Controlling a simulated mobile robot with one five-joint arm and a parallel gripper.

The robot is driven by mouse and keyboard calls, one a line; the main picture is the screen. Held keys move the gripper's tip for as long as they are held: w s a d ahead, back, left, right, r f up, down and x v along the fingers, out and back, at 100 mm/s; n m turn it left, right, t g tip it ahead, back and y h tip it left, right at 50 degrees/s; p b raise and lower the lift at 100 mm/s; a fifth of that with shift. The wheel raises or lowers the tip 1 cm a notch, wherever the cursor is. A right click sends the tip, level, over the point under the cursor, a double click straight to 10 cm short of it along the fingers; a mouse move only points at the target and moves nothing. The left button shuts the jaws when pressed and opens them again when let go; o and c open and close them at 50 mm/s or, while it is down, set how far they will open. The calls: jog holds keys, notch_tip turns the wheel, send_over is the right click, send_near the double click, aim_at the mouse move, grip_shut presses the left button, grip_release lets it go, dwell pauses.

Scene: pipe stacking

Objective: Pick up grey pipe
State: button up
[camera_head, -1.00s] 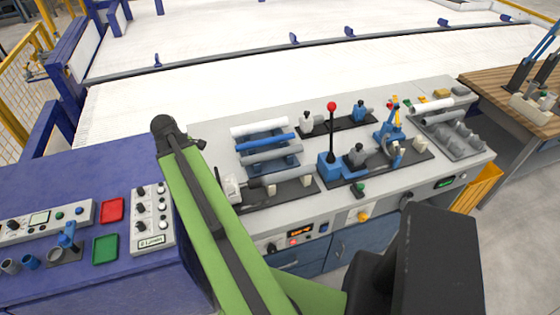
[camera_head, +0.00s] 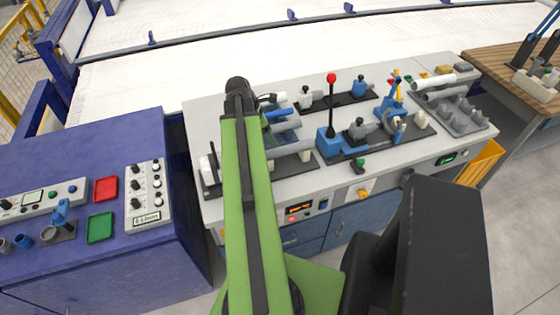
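A rack on the grey workbench holds a white pipe (camera_head: 280,97), a blue pipe (camera_head: 277,113) and a grey pipe (camera_head: 286,125), one below another in the picture. My green arm crosses in front and hides their left parts. My gripper (camera_head: 267,98) shows only as a small dark and pale piece just right of the arm's dark end joint, near the white pipe's visible end. Its fingers are too small and hidden to tell whether they are open. Another grey pipe-like piece (camera_head: 291,148) lies in a fixture in front of the rack.
A red-knobbed lever (camera_head: 331,79) stands upright right of the rack. Blue fixtures (camera_head: 394,110) and a grey tray (camera_head: 465,125) with another white pipe (camera_head: 432,81) lie farther right. A blue cabinet (camera_head: 95,245) with controls stands left.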

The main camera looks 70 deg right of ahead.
aim_at(278, 149)
jog(key=b+x, duration=0.2)
jog(key=x, duration=0.2)
jog(key=shift+f+b, duration=0.25)
jog(key=shift+b, duration=0.05)
jog(key=shift+s+f, duration=0.1)
jog(key=shift+f, duration=0.05)
jog(key=b+x, duration=0.5)
jog(key=shift+f, duration=0.1)
jog(key=shift+c, duration=0.3)
grip_shut()
